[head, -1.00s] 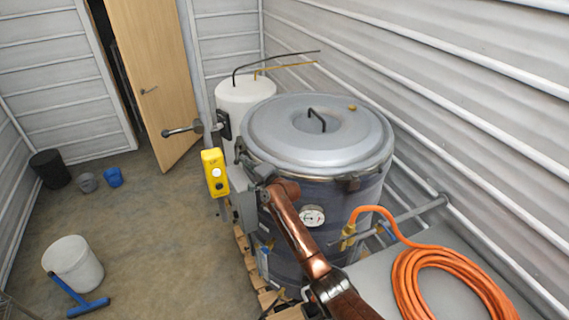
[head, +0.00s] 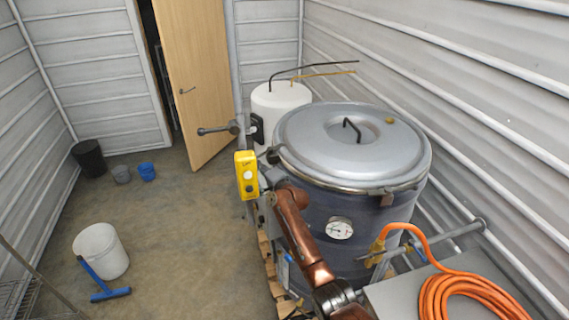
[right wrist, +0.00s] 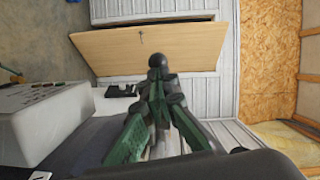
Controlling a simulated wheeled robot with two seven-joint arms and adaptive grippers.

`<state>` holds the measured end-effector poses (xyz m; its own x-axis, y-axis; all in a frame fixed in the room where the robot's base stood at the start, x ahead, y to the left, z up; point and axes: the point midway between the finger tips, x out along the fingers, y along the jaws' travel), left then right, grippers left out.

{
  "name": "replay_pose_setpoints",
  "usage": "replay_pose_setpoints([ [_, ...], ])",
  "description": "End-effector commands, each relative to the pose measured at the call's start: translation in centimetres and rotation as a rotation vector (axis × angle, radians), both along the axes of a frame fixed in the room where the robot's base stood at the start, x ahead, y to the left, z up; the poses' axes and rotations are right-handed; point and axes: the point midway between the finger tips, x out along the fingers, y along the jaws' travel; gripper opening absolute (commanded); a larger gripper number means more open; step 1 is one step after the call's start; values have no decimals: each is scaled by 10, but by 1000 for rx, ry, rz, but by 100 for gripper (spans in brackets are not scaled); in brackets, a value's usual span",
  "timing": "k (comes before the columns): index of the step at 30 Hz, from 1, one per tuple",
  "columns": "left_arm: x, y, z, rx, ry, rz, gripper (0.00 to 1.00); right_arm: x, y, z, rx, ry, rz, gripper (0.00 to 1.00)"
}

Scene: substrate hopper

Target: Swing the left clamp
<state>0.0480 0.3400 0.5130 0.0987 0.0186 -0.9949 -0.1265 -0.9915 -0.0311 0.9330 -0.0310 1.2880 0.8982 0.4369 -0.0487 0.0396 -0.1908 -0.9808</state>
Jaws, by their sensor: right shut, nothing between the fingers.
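The large vessel (head: 330,240) stands at centre right under a round grey lid (head: 320,140). A dark fitting (head: 272,155), probably the left clamp, sits at the lid's left rim; its details are too small to tell. A brown clamp block (head: 387,199) is at the front right rim. My copper right arm reaches up to the vessel's left side, and its gripper is hidden in the head view. In the right wrist view my right gripper (right wrist: 157,92) is shut and empty. A black ball knob (right wrist: 156,60) shows just beyond its fingertips; contact cannot be told. My left gripper is out of view.
A yellow button box (head: 246,174) is left of the vessel. A lever with a knob (head: 203,131) sticks out left near the white tank (head: 278,103). A coiled orange hose (head: 470,296) lies at lower right. A white bucket (head: 100,250) stands on open floor.

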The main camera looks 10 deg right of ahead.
Motion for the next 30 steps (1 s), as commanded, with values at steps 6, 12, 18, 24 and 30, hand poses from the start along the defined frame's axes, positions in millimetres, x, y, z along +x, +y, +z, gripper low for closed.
replay_pose_setpoints([
  [6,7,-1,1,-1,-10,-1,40,0,-1,0,0,0,-2,0],
  [12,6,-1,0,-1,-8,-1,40,0,-1,0,0,0,-2,0],
  [18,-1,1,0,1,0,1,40,-2,-2,0,1,-1,-2,0],
  [24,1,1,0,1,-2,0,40,-18,-8,1,2,-2,1,0],
  [30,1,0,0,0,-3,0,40,-44,-23,2,2,-3,-3,0],
])
